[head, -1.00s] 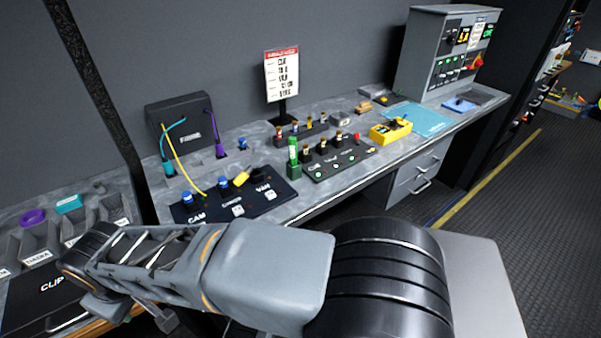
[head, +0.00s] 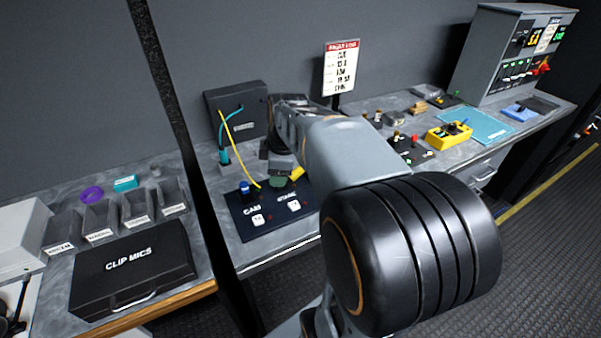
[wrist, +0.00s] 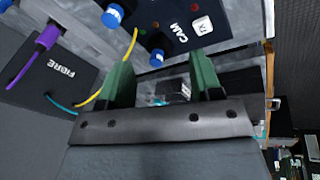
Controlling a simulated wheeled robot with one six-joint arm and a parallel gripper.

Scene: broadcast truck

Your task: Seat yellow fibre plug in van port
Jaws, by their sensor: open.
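The yellow fibre plug (head: 297,173) shows in the head view at the back of the port panel (head: 258,228), partly covered by my arm. Its yellow cable (head: 236,143) runs from the dark fibre box (head: 222,97); the cable also shows in the wrist view (wrist: 131,46), but the plug is not clear there. The CAM and STAGE labels show; the van port is hidden behind my arm. My gripper (head: 279,182) is over the back of the panel, beside the plug in the picture. In the wrist view its green fingers (wrist: 163,78) are apart with nothing held between them.
A blue cap (head: 245,188) stands at CAM; two blue caps also show in the wrist view (wrist: 157,57).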

